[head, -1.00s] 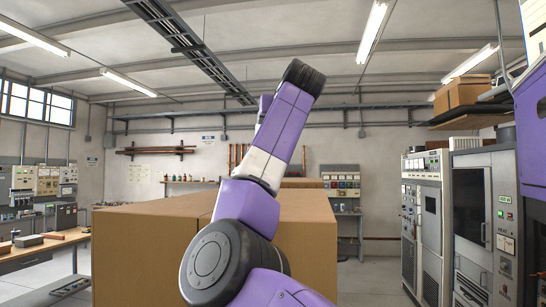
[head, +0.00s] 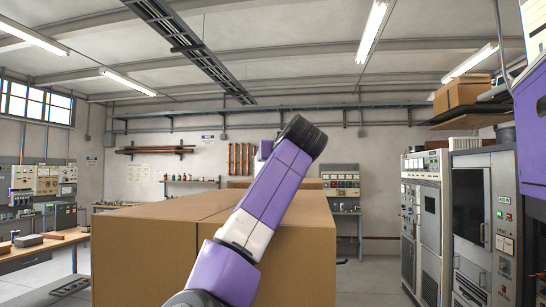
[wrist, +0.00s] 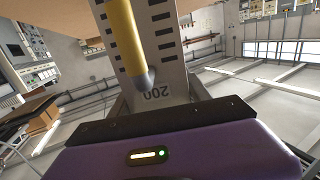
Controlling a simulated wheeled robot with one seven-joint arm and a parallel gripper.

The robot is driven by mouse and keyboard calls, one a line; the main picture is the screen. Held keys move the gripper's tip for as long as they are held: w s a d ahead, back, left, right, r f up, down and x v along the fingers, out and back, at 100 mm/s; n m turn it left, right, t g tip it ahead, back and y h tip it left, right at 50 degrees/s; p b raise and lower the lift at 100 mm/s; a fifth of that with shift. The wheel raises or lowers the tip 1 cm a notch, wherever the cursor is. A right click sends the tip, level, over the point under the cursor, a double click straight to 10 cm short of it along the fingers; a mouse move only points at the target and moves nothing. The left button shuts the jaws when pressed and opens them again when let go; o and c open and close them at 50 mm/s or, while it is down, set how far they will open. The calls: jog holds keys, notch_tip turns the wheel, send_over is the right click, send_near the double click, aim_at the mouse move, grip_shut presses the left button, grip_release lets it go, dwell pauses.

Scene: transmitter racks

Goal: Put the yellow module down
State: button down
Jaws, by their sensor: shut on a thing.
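In the wrist view a yellow rod-shaped part (wrist: 124,38) with a rounded grey end lies at the top centre, close in front of my gripper (wrist: 148,84). I take it to be part of the yellow module; the rest of it runs out of the frame. My gripper is shut on the module, though the contact itself is not clearly seen. In the head view neither the gripper nor the module can be made out.
Large cardboard boxes (head: 145,262) stand right ahead, behind my raised arm. Grey equipment racks (head: 425,225) line the right side. A workbench (head: 50,247) with small items stands at the left. Bare floor (head: 372,280) shows between the boxes and racks.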

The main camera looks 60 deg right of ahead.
jog(key=shift+r, duration=0.15)
jog(key=c, duration=0.5)
grip_release()
jog(key=shift+f, duration=0.25)
jog(key=shift+r, duration=0.2)
jog(key=b+v, duration=0.4)
jog(key=v, duration=0.8)
jog(key=shift+b, duration=0.3)
